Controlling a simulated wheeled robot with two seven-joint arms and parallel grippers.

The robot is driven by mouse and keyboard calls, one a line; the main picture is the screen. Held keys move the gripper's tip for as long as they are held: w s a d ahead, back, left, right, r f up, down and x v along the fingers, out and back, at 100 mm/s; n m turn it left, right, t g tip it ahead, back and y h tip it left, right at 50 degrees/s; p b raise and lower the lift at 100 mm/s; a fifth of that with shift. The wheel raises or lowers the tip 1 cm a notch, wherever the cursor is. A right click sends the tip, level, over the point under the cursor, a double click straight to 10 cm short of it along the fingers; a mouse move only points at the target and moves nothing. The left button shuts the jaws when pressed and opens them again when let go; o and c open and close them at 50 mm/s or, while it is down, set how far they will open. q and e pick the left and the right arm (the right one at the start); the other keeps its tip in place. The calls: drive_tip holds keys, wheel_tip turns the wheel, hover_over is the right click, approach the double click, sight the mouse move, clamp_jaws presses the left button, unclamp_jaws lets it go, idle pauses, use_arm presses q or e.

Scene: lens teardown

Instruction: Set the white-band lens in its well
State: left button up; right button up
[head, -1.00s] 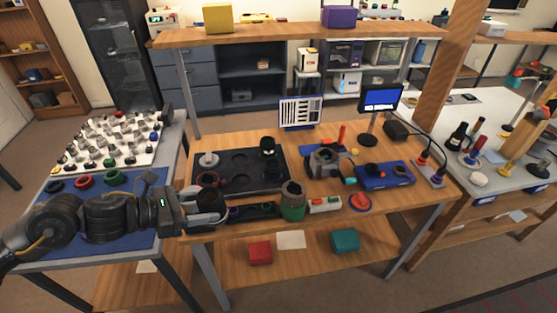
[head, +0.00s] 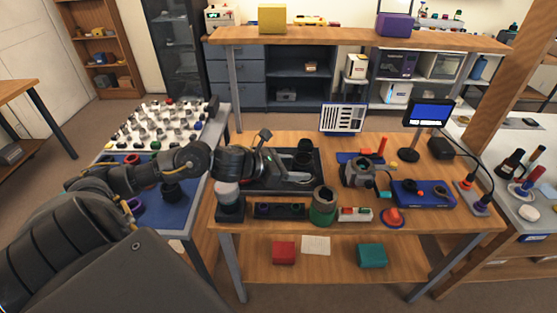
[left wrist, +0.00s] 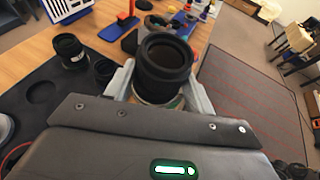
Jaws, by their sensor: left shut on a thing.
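My left gripper (left wrist: 160,88) is shut on a black lens barrel, the white-band lens (left wrist: 166,56), with its open dark end toward the camera. A pale band shows low on it, between the fingers. In the head view my left gripper (head: 302,180) is over the dark tray (head: 262,184), and its arm hides much of the tray. The tray also shows at the left of the left wrist view, with an empty round well (left wrist: 40,91). Another black lens (left wrist: 70,50) with white marks stands upright there, with a smaller dark piece (left wrist: 104,70) beside it. My right gripper is not in view.
A green pot (head: 323,208) stands at the tray's front right corner. A black holder with a pale top (head: 229,200) is at front left. A camera body (head: 357,174), blue device (head: 424,194) and small screen (head: 428,114) occupy the table's right side.

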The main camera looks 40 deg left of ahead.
use_arm(q)
drive_tip(key=w+a+f+n+t+y, duration=0.1)
drive_tip(key=w+a+n+y, duration=0.15)
drive_tip(key=a, duration=0.35)
drive_tip(key=w+a+n+t+y, duration=0.1)
drive_tip(key=a+n+y, duration=0.15)
drive_tip(key=a, duration=0.35)
drive_tip(key=w+a+f+b, duration=0.2)
drive_tip(key=w+f, duration=0.1)
drive_tip(key=w+a+f+b, duration=0.3)
drive_tip(key=w, duration=0.1)
drive_tip(key=w+a+f+b, duration=0.2)
drive_tip(key=w+a+f, duration=0.1)
drive_tip(key=shift+w+a+f, duration=0.1)
drive_tip(key=shift+w+f, duration=0.05)
drive_tip(key=shift+w+a+f, duration=0.1)
drive_tip(key=shift+w+a, duration=0.05)
drive_tip(key=shift+w+a+f+b, duration=0.1)
drive_tip(key=shift+f+b, duration=0.15)
drive_tip(key=shift+b, duration=0.3)
wheel_tip(320, 180, down, 3)
drive_tip(key=shift+w+f+b, duration=0.1)
drive_tip(key=shift+b, duration=0.5)
drive_tip(key=o, duration=0.7)
drive_tip(key=shift+f, duration=0.15)
drive_tip(key=o, duration=0.5)
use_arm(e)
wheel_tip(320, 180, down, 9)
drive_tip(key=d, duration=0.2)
